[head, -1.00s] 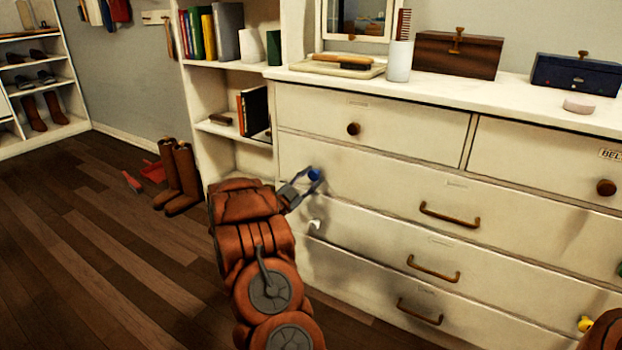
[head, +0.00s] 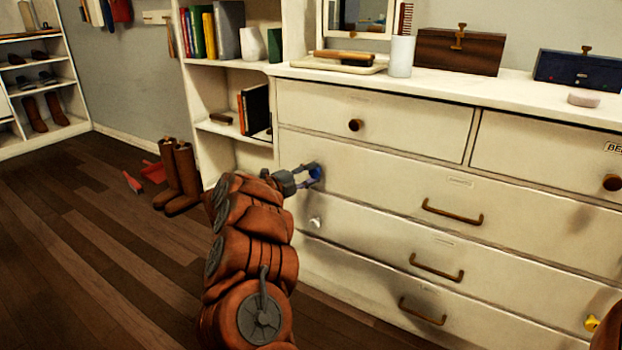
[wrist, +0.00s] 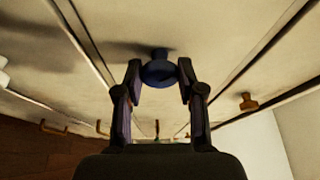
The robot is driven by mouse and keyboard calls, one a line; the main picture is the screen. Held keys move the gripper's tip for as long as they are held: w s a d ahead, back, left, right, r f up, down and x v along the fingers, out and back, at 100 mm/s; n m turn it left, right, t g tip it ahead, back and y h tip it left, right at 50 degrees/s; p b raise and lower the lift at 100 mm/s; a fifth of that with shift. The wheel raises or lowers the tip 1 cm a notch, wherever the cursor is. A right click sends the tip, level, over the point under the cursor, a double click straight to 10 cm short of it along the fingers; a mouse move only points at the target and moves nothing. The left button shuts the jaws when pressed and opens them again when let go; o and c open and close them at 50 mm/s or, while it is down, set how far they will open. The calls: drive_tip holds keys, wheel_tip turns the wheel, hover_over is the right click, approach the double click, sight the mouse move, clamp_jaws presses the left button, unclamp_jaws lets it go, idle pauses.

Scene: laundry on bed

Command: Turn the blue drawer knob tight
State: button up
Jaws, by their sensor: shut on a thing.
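The blue knob (head: 315,172) sits at the left end of the wide drawer (head: 380,185) below the top row of the cream dresser. It also shows in the wrist view (wrist: 159,72), round, on a short stem against the drawer front. My gripper (head: 312,173) reaches it from the left in the head view. In the wrist view my gripper (wrist: 160,74) has a fingertip on each side of the knob and is shut on it. The fingers partly cover the knob in the head view.
A white knob (head: 315,222) is below the blue one, and a yellow knob (head: 591,322) is at the lower right. Brown handles (head: 452,213) stick out of the drawers. Boots (head: 178,175) stand on the floor at left. A shelf unit (head: 222,160) adjoins the dresser.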

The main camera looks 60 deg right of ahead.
drive_tip(key=m+y+b, duration=0.1)
drive_tip(key=m, duration=0.1)
drive_tip(key=m+t+b, duration=0.1)
drive_tip(key=m, duration=0.1)
drive_tip(key=shift+s+m+y, duration=0.1)
drive_tip(key=shift+m+y, duration=0.3)
drive_tip(key=shift+r+m+t+y+b, duration=0.1)
drive_tip(key=shift+m+t+y+b, duration=0.55)
drive_tip(key=shift+m, duration=0.85)
drive_tip(key=shift+r, duration=0.1)
drive_tip(key=o, duration=1.1)
drive_tip(key=v, duration=1.2)
drive_tip(key=shift+s, duration=0.15)
